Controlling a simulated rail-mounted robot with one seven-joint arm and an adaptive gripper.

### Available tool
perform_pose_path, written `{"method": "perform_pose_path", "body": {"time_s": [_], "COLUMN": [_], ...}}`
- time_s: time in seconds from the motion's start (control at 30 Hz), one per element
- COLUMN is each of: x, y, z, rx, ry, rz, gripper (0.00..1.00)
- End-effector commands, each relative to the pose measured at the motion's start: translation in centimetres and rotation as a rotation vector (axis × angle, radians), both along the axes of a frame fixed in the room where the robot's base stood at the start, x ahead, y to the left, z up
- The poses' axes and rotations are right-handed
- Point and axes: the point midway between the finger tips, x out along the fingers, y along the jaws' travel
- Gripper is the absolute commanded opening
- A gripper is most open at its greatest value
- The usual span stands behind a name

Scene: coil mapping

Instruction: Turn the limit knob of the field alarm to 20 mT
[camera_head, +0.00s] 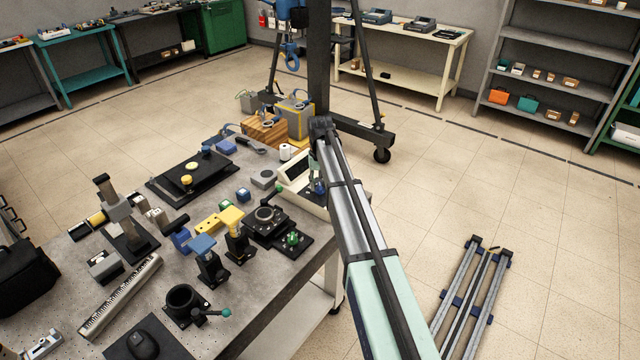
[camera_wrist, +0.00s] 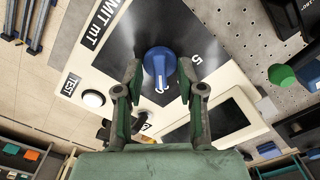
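The field alarm (camera_head: 290,187) is an off-white box at the right edge of the bench, partly hidden behind my arm in the head view. In the wrist view its sloped face (camera_wrist: 228,52) fills the middle, with a black dial plate marked "LIMIT mT" and a "5". The round blue limit knob (camera_wrist: 157,62) has a white pointer line, which runs toward the bottom of the picture. Another scale mark below the knob is partly hidden. My gripper (camera_wrist: 160,78) is open, its green-padded fingers on either side of the knob. I cannot tell whether they touch it.
The alarm face also carries a white TEST button (camera_wrist: 93,99) and a dark display window (camera_wrist: 222,122). A green knob (camera_wrist: 281,75) belongs to equipment beside the alarm. In the head view, a stage (camera_head: 266,218) and a wooden block (camera_head: 264,130) stand near the alarm.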

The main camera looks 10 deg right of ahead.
Motion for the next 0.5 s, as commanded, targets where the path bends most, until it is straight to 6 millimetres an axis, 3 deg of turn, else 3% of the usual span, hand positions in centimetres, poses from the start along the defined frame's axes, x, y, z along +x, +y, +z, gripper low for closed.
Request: {"method": "perform_pose_path", "body": {"time_s": [0.27, 0.5], "x": [0.1, 0.1], "y": [0.0, 0.0], "z": [0.8, 4.6], "rx": [0.000, 0.000], "ry": [-0.002, -0.003], "rz": [0.001, 0.001], "gripper": [0.39, 0.39]}}
